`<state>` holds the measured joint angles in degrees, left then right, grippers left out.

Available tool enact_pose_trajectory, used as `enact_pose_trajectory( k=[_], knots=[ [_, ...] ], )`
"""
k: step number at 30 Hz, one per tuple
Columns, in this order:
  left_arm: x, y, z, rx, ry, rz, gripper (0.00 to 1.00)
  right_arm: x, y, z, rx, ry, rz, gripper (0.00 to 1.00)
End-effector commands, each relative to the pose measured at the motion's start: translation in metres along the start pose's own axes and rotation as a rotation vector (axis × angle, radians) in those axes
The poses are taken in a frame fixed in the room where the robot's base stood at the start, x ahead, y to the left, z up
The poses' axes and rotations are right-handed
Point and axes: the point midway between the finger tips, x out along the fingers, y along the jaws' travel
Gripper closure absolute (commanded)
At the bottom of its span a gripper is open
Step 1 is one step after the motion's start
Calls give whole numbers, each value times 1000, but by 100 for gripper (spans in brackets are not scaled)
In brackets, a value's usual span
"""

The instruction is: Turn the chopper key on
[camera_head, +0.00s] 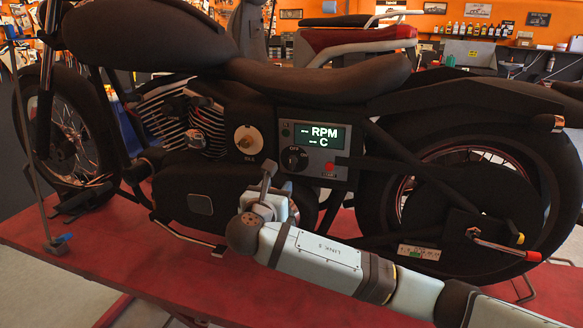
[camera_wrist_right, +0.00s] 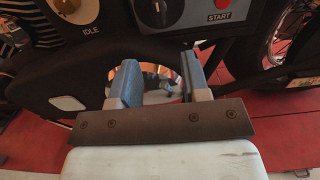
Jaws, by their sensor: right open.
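The black chopper motorcycle (camera_head: 300,85) stands side-on. Its grey control panel (camera_head: 322,170) has a lit screen reading RPM and C. A black rotary key switch (camera_head: 294,158) with an OFF mark above it is on the panel's left side. It also shows at the top edge of the right wrist view (camera_wrist_right: 158,8), partly cut off. My right gripper (camera_head: 278,182) is open and empty, below and left of the switch and apart from it. Its two fingers show in the right wrist view (camera_wrist_right: 160,80). My left gripper is not in view.
A red START button (camera_head: 329,168) is right of the switch. A round IDLE dial (camera_head: 248,140) is to its left. The motorcycle stands on a red lift platform (camera_head: 130,265). The rear wheel and a red-handled lever (camera_head: 505,248) are at right.

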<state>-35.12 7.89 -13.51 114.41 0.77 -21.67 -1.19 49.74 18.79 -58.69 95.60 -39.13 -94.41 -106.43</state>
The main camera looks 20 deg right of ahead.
Motion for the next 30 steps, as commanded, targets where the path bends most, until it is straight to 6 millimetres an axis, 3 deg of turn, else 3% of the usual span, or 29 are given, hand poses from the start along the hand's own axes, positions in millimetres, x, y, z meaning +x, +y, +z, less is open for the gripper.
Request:
enact_pose_trajectory(
  k=[9,15,21,30],
  knots=[
    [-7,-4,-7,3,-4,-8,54,68,-1,3,2,1,-3,57],
    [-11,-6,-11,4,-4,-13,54,102,-1,1,2,2,-2,57],
    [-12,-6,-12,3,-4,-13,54,119,0,0,4,2,0,57],
    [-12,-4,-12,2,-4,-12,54,121,0,-1,4,3,1,57]
  ],
)
